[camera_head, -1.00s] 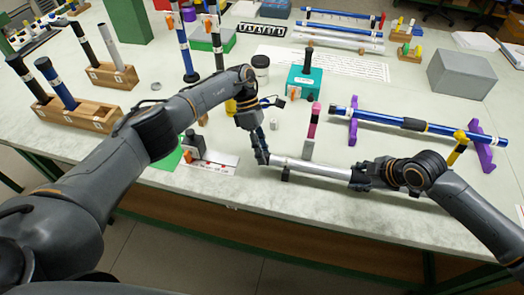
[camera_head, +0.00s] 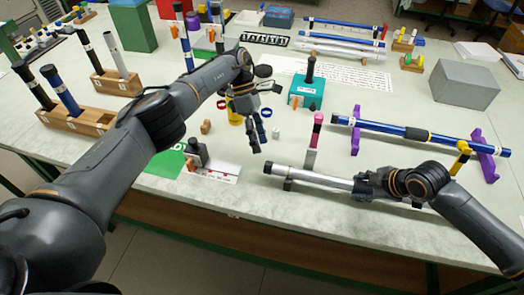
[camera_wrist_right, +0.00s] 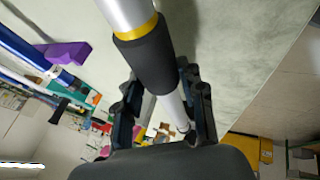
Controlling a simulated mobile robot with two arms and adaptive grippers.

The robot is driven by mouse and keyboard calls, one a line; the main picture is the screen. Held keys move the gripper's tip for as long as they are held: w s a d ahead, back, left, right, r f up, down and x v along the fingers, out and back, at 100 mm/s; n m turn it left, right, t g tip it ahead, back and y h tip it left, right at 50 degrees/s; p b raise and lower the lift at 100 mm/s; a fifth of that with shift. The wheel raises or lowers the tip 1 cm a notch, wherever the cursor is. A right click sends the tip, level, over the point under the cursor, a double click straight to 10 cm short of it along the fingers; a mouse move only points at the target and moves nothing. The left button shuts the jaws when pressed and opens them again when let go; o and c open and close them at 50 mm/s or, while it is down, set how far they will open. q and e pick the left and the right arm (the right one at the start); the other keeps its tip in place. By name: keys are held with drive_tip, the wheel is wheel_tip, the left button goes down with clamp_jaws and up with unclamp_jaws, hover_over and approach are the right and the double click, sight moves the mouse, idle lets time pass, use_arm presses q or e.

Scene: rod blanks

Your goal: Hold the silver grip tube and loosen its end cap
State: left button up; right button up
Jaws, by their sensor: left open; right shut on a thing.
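The silver grip tube (camera_head: 315,178) lies along the front of the table on low dark supports. My right gripper (camera_head: 368,186) is shut around it toward its right end. In the right wrist view, the tube's black sleeve (camera_wrist_right: 146,62) and yellow ring run up past the right gripper's fingers (camera_wrist_right: 165,108), with bare silver tube beyond.
A pink-topped upright block (camera_head: 313,140) stands just behind the tube. A blue rod (camera_head: 385,127) rests on purple stands behind my right arm. A small pale cylinder (camera_head: 276,133) and a teal box (camera_head: 306,90) stand behind. A dark-topped clamp block (camera_head: 196,152) is left.

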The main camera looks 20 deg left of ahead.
use_arm(q)
drive_tip(key=shift+w+a+r, duration=0.15)
drive_tip(key=shift+r, duration=0.2)
drive_tip(key=m+t+y, duration=0.1)
drive_tip(key=t+y, duration=0.4)
drive_tip(key=t, duration=0.1)
approach(267, 164)
drive_tip(key=f, duration=0.7)
drive_tip(key=w+f, duration=0.1)
drive_tip(key=f, duration=0.2)
drive_tip(key=shift+a+f, duration=0.1)
drive_tip(key=shift+f, duration=0.05)
